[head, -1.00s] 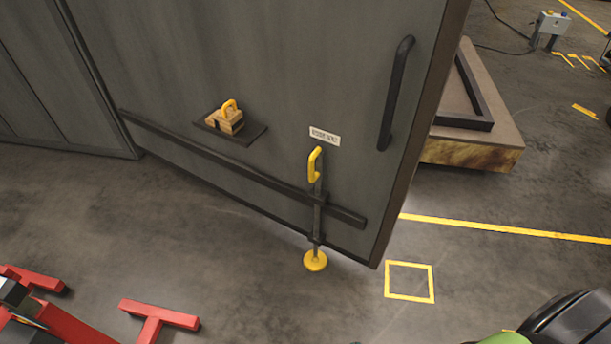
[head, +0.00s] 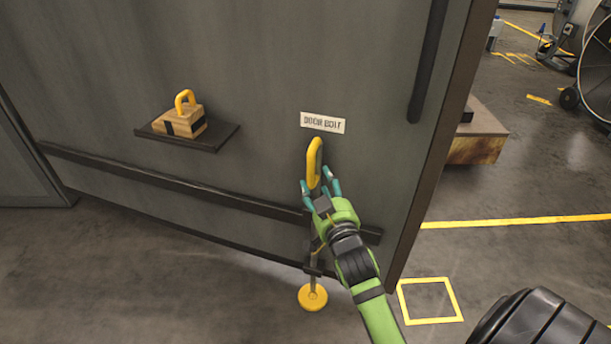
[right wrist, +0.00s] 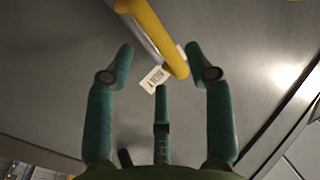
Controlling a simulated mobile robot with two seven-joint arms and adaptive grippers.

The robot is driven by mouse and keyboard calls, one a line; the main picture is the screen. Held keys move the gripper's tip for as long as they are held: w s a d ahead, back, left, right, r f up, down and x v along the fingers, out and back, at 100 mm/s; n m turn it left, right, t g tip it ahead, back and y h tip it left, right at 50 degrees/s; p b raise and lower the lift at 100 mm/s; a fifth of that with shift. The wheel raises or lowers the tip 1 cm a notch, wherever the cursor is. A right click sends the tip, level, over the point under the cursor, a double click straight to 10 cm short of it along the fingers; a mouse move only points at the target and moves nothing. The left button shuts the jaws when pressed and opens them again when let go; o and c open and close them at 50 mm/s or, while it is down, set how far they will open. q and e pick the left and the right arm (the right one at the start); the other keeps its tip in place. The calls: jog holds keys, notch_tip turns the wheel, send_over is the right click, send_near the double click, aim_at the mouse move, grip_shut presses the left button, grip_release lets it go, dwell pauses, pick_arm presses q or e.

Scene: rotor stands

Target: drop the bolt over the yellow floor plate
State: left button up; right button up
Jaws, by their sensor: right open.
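The door bolt is a thin grey upright rod on the grey door, with a yellow handle (head: 314,160) at its top. A round yellow disc (head: 312,297) shows at the rod's lower end, by the floor. I cannot tell whether the disc touches the floor. My right gripper (head: 320,183) is open just below and in front of the handle, hiding part of the rod. In the right wrist view, the yellow handle (right wrist: 165,42) reaches between the spread teal fingers (right wrist: 160,65), with no clear grip on it. My left gripper is out of view.
A white "DOOR BOLT" label (head: 322,123) is above the handle. A small shelf (head: 222,137) holds a wooden block (head: 185,122) with a yellow handle. A dark rail (head: 170,183) crosses the door. A yellow square outline (head: 428,319) is on the floor right of the door's edge.

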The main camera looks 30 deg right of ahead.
aim_at(314, 173)
jog(key=x, duration=0.6)
jog(key=shift+b, duration=0.35)
jog(key=shift+c, duration=0.4)
jog(key=shift+f, duration=0.1)
grip_shut()
